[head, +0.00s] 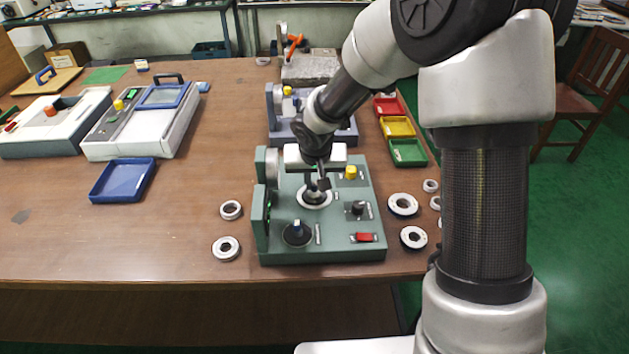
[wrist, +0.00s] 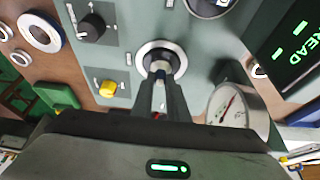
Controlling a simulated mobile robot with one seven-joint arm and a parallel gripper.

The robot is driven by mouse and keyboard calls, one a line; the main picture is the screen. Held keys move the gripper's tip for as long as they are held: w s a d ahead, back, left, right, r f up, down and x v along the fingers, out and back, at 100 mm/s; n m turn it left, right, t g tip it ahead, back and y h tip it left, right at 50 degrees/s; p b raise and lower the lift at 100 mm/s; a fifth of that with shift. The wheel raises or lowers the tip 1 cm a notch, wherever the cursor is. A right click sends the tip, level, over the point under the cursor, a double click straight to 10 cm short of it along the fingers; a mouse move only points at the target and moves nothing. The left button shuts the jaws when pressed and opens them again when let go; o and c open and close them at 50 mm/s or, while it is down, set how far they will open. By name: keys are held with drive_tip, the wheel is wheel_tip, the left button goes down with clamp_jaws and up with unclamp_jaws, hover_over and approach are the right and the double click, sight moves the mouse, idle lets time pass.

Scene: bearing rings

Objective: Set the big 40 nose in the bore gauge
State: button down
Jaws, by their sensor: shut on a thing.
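The bore gauge (head: 341,244) is a green bench unit with an upright display block (head: 262,215) and a round dial (head: 272,166) at its left side. The dial also shows in the wrist view (wrist: 233,106). My gripper (head: 318,184) is over the pale round seat (head: 303,201) in the gauge's top. In the wrist view my gripper (wrist: 159,80) is shut on a small grey-and-dark nose (wrist: 160,66), its lower end within the pale ring. The fingers hide part of it. I cannot read a 40 on it, nor tell whether it is fully seated.
A black knob (head: 356,208), a yellow knob (head: 351,172) and a red switch (head: 364,237) are on the gauge. Loose bearing rings (head: 226,248) lie on both sides. Coloured trays (head: 407,152) stand behind right. The table at left front is clear.

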drive_tip(key=c, duration=1.6)
unclamp_jaws()
drive_tip(key=shift+f, duration=0.1)
drive_tip(key=shift+c, duration=0.2)
drive_tip(key=p+v, duration=0.4)
drive_tip(key=v, duration=1.3)
drive_tip(key=shift+s, duration=0.15)
